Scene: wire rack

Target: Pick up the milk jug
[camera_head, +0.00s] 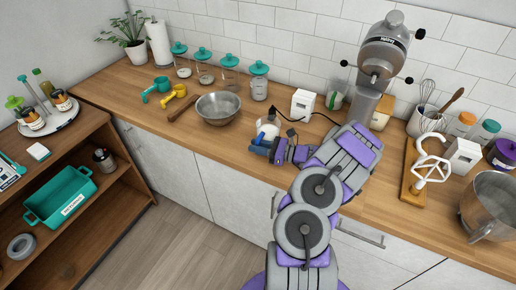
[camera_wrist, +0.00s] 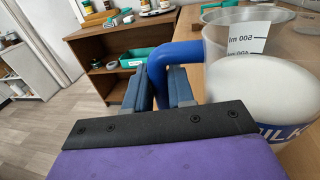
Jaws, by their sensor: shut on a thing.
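The milk jug is white with a blue handle and a label reading "ILK". It stands at the right of the wrist view (camera_wrist: 262,92), and its upper part shows in the head view (camera_head: 268,130) near the counter's front edge. My gripper (camera_head: 264,148) is at the jug's near side. In the wrist view, my gripper's two dark fingers (camera_wrist: 160,88) are shut on the blue handle (camera_wrist: 178,50). The jug looks upright. Its base is hidden, so I cannot tell whether it touches the counter.
A clear measuring cup (camera_wrist: 235,38) is close behind the jug in the wrist view. A metal bowl (camera_head: 219,108), a white box (camera_head: 302,104) and a stand mixer (camera_head: 372,75) are on the counter (camera_head: 150,100). A wooden shelf (camera_head: 100,215) stands at the left.

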